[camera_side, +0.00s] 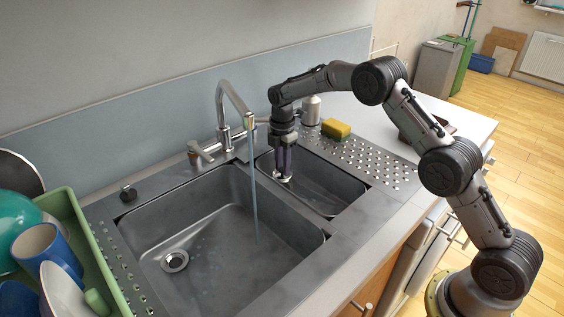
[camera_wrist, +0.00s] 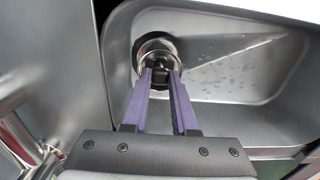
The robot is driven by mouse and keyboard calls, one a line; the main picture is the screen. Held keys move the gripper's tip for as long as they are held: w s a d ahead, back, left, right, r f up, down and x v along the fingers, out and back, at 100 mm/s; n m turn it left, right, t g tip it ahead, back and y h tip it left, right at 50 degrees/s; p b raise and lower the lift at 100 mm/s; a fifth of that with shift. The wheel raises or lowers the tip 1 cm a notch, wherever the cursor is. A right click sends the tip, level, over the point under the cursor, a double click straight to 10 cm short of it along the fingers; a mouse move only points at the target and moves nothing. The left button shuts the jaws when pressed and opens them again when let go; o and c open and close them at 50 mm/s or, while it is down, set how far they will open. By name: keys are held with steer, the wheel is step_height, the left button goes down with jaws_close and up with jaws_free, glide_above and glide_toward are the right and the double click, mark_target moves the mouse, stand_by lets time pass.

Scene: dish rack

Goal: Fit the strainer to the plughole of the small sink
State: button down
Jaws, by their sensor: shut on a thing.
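In the side view my gripper (camera_side: 284,170) reaches down into the left part of the small sink (camera_side: 343,188), beside the wall shared with the big basin. It is shut on the strainer (camera_side: 283,179), a small pale metal disc under the fingertips. In the wrist view the purple fingers (camera_wrist: 160,78) close on the strainer's dark knob, with the shiny round strainer (camera_wrist: 146,50) around it. A dark crescent borders the strainer there; I cannot tell whether it is the plughole or a shadow. Whether the strainer touches the sink floor is unclear.
The big basin (camera_side: 200,206) lies left, with its own drain (camera_side: 174,260). The tap (camera_side: 232,95) runs water into it. A yellow sponge (camera_side: 336,129) lies on the perforated drainboard (camera_side: 372,160). A green dish rack (camera_side: 92,250) with crockery stands at the far left.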

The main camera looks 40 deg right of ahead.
mark_target(282, 176)
steer(key=shift+w+f, duration=0.1)
steer(key=shift+f, duration=1.1)
steer(key=shift+f, duration=0.75)
steer(key=shift+f, duration=0.3)
steer(key=c, duration=0.6)
jaws_free()
steer(key=shift+r, duration=0.1)
step_height(282, 176, up, 14)
steer(key=shift+f, duration=0.2)
